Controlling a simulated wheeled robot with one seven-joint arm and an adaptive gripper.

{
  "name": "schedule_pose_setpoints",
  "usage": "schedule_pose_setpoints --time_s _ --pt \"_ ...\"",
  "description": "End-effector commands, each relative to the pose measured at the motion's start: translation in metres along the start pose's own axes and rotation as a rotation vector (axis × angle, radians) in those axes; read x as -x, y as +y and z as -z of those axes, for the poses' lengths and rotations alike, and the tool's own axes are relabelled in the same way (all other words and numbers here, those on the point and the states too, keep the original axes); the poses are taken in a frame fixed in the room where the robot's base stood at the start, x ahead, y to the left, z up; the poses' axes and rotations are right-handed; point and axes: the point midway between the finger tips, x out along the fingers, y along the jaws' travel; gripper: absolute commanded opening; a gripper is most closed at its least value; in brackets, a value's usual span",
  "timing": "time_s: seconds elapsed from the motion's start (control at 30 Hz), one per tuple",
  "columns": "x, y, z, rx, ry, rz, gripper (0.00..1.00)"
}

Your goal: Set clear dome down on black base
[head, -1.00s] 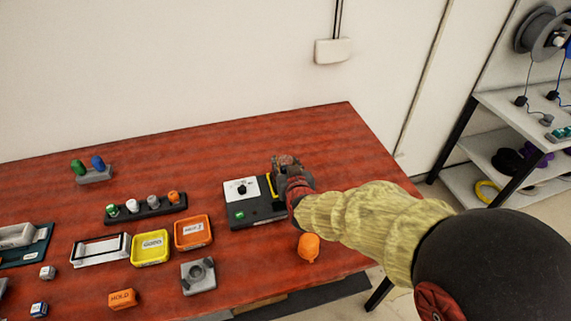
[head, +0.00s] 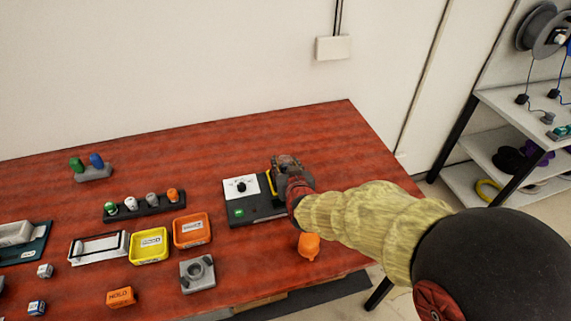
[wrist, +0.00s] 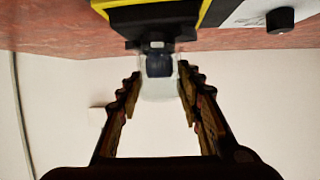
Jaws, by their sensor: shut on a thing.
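My gripper (head: 284,170) reaches over the right end of a black device (head: 252,216) with a white panel and knob. In the wrist view, my gripper (wrist: 160,72) is shut on a clear, pale see-through dome (wrist: 160,92). A dark knob-like piece (wrist: 159,64) shows inside or behind the dome. The black base (wrist: 150,17) with yellow edging is at the top of the wrist view, close to the dome. Whether the dome touches the base cannot be told. In the head view my gripper hides the dome.
An orange rounded object (head: 309,245) stands below my arm. Left of the device are an orange tray (head: 192,245), a yellow tray (head: 133,247), a grey block (head: 198,284) and a black peg rack (head: 144,215). The table's back middle is clear.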

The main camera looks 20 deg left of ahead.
Motion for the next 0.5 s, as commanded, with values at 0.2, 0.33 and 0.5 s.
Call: schedule_pose_setpoints --time_s 0.2,0.33,0.5 --pt "-0.0005 0.0000 -0.0010 0.000 0.000 0.000 0.11" --pt "-0.0018 0.0001 -0.0042 0.000 0.000 0.000 0.11" --pt "-0.0033 0.0001 -0.0078 0.000 0.000 0.000 0.11"
